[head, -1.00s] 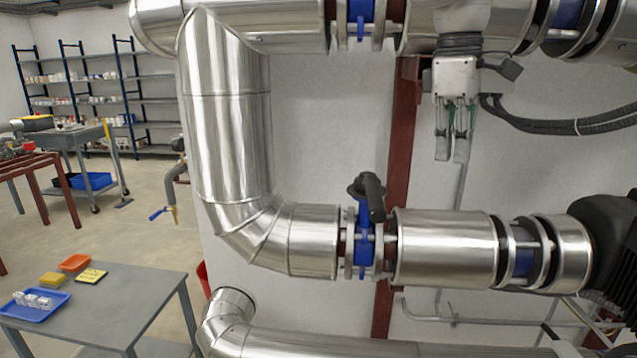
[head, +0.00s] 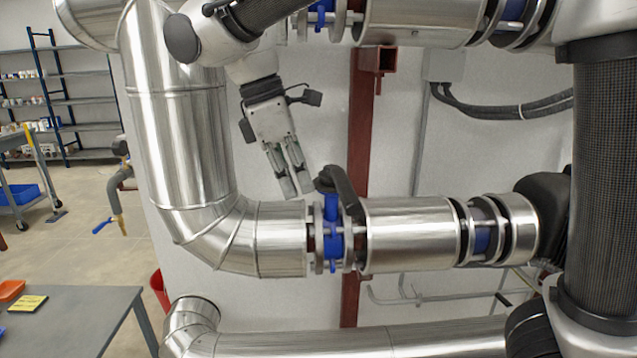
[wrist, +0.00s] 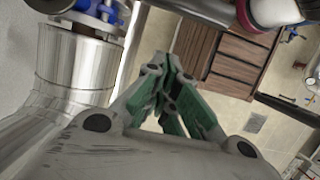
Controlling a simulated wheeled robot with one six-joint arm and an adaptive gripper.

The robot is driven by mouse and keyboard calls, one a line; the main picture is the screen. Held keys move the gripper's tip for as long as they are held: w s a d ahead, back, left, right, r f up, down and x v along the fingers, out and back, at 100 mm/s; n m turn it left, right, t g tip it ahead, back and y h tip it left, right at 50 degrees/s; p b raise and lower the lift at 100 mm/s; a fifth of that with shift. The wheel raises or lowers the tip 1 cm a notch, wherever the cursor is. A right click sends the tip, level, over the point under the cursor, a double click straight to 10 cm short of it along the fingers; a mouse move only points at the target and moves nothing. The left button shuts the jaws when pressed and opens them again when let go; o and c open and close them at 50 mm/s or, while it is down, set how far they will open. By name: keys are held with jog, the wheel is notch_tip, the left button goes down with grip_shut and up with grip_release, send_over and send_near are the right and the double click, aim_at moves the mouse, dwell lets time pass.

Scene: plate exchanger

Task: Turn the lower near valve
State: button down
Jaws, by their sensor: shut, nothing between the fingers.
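The lower valve has a blue body (head: 332,238) set between flanges in the lower silver pipe. Its black lever (head: 345,190) sits on top, slanting down to the right in the head view. My gripper (head: 297,191) is shut and empty, pointing down just left of the lever, with a small gap in the picture; depth is hard to judge. In the wrist view the green-padded fingers (wrist: 166,82) come together at their tips. Part of a blue valve (wrist: 108,12) shows at the top left there, cut by the frame edge.
A bent silver pipe (head: 180,130) stands to the left of my gripper. An upper pipe (head: 415,22) and a lowest pipe (head: 350,338) run across. A red-brown post (head: 361,125) rises behind the valve. A grey table (head: 80,320) stands at lower left.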

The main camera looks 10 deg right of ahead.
aim_at(340, 187)
jog(key=shift+d+f, duration=0.15)
jog(key=shift+d, duration=0.85)
jog(key=shift+d+f, duration=0.15)
jog(key=shift+d, duration=0.85)
jog(key=shift+d, duration=0.1)
